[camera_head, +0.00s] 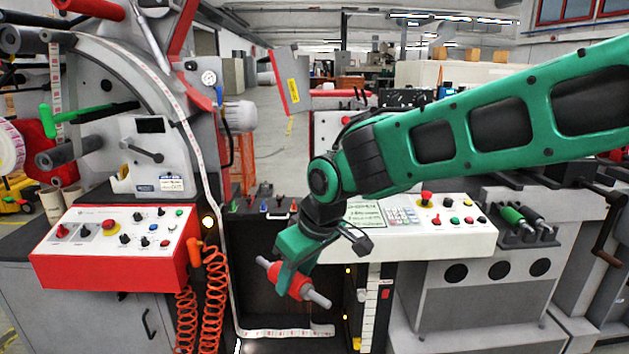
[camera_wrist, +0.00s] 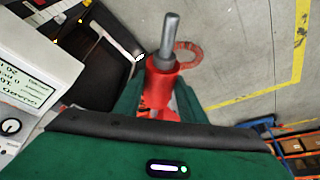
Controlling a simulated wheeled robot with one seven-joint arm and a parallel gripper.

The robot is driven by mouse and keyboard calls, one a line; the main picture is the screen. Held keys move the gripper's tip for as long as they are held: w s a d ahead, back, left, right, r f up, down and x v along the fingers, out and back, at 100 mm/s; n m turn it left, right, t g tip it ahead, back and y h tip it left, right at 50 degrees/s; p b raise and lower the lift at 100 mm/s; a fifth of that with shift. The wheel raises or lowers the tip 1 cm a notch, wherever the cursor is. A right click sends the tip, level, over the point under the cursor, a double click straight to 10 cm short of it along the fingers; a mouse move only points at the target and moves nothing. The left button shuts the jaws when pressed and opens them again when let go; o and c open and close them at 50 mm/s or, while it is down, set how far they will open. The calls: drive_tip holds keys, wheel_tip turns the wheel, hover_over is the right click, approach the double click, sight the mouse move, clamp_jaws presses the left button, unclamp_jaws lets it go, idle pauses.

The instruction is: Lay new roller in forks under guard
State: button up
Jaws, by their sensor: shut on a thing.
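The roller is a red cylinder (camera_head: 300,288) with grey shaft ends, and it also shows in the wrist view (camera_wrist: 163,85). My gripper (camera_head: 290,280) is shut on it around the middle. It holds the roller tilted, right end lower, in front of the dark recess between the two control panels. In the wrist view my gripper (camera_wrist: 160,108) has one grey shaft end pointing away from it, over the floor. A grey and red panel with a yellow label (camera_head: 291,85) stands tilted above the recess; I cannot tell whether it is the guard. I cannot make out the forks.
A red control box (camera_head: 110,250) stands left, with orange coiled cables (camera_head: 215,300) hanging beside it. A white control console (camera_head: 440,225) is at right, behind my arm. A white label web (camera_head: 215,200) runs down the machine. Free floor shows in the wrist view (camera_wrist: 230,60).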

drive_tip(key=w+d+f+m, duration=0.3)
drive_tip(key=w+d+f, duration=0.4)
drive_tip(key=d+f, duration=0.15)
drive_tip(key=w+d+f+m+h, duration=0.1)
drive_tip(key=d+f+m, duration=0.2)
drive_tip(key=d+f, duration=0.6)
drive_tip(key=w+d+f+m+t+h, duration=0.1)
drive_tip(key=d+f+m+h, duration=0.1)
drive_tip(key=d+f, duration=0.7)
drive_tip(key=d+m, duration=0.1)
drive_tip(key=d, duration=0.5)
drive_tip(key=shift+w+d+m+t, duration=0.2)
drive_tip(key=shift+w+m+t, duration=0.1)
drive_tip(key=shift+w, duration=0.05)
